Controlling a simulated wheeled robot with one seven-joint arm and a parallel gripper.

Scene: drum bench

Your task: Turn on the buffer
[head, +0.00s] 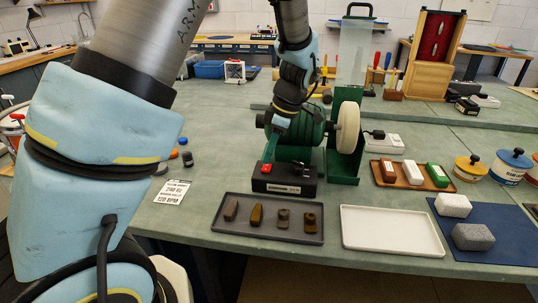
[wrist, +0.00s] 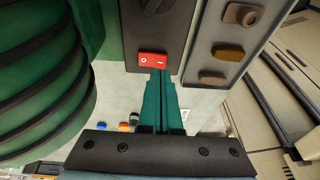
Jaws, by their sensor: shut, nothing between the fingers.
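The buffer has a ribbed green motor (head: 300,128) and a pale round wheel (head: 347,127) on the bench. A black switch box (head: 285,181) stands in front of it, with a red rocker switch (head: 266,168) on its left part. In the wrist view the red switch (wrist: 153,60) shows an O mark at left and a bar mark at right. My gripper (head: 269,155) is shut and empty, its green fingers (wrist: 160,75) pointing at the switch's bar-marked end. The fingertips are very close to the switch; I cannot tell whether they touch it, or which way the rocker is tilted.
A dark tray (head: 267,236) with several small brown pieces lies in front of the box, and an empty white tray (head: 390,249) lies to its right. A wooden tray (head: 410,186) with bars is further right. A printed card (head: 172,192) and small jars (head: 187,158) lie left.

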